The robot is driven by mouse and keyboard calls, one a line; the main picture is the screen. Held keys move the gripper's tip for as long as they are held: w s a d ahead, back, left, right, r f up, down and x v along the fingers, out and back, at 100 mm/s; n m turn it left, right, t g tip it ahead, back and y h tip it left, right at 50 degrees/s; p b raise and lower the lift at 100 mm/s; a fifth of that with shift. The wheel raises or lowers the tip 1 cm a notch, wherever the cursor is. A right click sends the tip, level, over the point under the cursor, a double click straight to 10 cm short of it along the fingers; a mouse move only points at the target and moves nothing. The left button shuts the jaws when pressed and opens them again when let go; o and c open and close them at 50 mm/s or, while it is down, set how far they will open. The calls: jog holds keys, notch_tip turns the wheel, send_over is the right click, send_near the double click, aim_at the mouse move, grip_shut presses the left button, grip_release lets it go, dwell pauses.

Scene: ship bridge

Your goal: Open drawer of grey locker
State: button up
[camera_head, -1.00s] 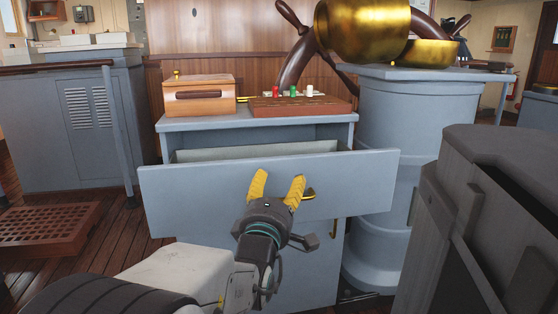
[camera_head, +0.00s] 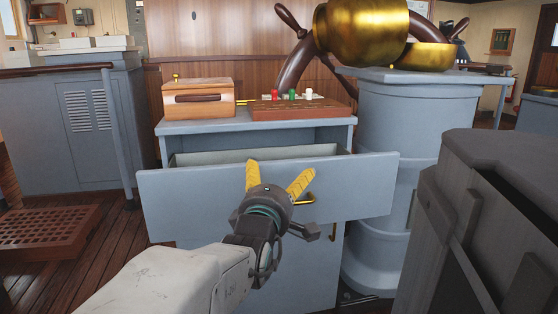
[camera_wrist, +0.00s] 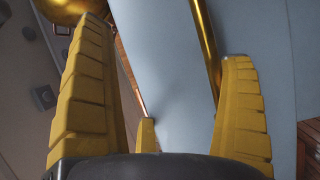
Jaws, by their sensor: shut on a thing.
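The grey locker (camera_head: 210,126) stands in the middle of the head view. Its top drawer (camera_head: 185,200) is pulled out, and the grey inside shows behind the front panel. My gripper (camera_head: 281,172) is at the drawer front, its yellow fingers spread around the brass handle (camera_head: 308,197) and shut on it. In the wrist view the handle's brass bar (camera_wrist: 206,45) runs between the fingers, close to the right one. The exact contact is partly hidden in the head view.
A wooden box (camera_head: 198,100) and a wooden tray (camera_head: 300,111) with coloured pieces sit on the locker. A grey pedestal (camera_head: 393,130) with brass fittings stands close on the right. A dark grey bin-like object (camera_head: 475,235) is at right front. Floor at left is open beside a grating (camera_head: 45,230).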

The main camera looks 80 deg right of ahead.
jog(key=shift+a+r, duration=0.25)
jog(key=shift+a, duration=0.35)
jog(key=shift+a+r, duration=0.2)
jog(key=shift+a, duration=0.35)
jog(key=shift+c, duration=1.1)
jog(key=shift+w+a+f, duration=0.1)
jog(key=shift+a, duration=0.45)
jog(key=c, duration=0.3)
jog(key=shift+a+f, duration=0.3)
jog(key=shift+a, duration=0.5)
jog(key=shift+a+f, duration=0.25)
jog(key=shift+a, duration=0.6)
jog(key=shift+a+f, duration=0.3)
jog(key=shift+a, duration=0.5)
jog(key=shift+c, duration=0.2)
